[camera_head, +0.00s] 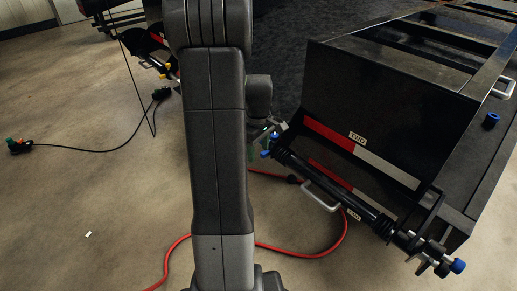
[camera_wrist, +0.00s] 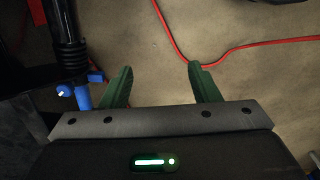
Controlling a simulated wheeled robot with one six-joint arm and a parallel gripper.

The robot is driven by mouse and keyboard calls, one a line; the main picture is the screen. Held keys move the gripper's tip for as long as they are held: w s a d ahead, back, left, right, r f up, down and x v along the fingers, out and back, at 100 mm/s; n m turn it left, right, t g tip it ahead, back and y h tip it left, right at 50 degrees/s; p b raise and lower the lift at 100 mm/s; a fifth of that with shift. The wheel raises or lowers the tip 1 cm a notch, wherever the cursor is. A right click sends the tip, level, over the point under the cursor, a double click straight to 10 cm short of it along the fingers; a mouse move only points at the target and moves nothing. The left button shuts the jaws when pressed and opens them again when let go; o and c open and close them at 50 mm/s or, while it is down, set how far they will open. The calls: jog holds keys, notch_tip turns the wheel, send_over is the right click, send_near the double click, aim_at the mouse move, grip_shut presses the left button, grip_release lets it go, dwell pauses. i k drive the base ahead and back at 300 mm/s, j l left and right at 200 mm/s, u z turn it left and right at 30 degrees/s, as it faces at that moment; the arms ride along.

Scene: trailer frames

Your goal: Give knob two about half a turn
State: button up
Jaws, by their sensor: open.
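A black trailer frame (camera_head: 385,100) with two "TWO" labels stands at the right in the head view. A dark bar runs along its near end. Blue knob parts (camera_head: 268,152) show at the bar's left end, and another blue knob (camera_head: 457,266) is at its right end. I cannot tell which of these is knob two. My gripper (camera_head: 259,146) is close to the left-end blue parts, partly behind my arm. In the wrist view its green fingers (camera_wrist: 160,68) are open with only floor between them. A blue knob part (camera_wrist: 84,97) is just left of the left finger, outside the jaws.
A red cable (camera_head: 300,255) lies on the floor below the bar. A metal handle (camera_head: 320,196) sticks out beside the bar. A third blue knob (camera_head: 491,120) sits on the frame's side rail. Another dark frame with a black cable (camera_head: 85,150) is at the left; floor there is mostly clear.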

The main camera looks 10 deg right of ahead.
aim_at(274, 136)
jog(key=i+z, duration=0.3)
jog(key=i, duration=0.55)
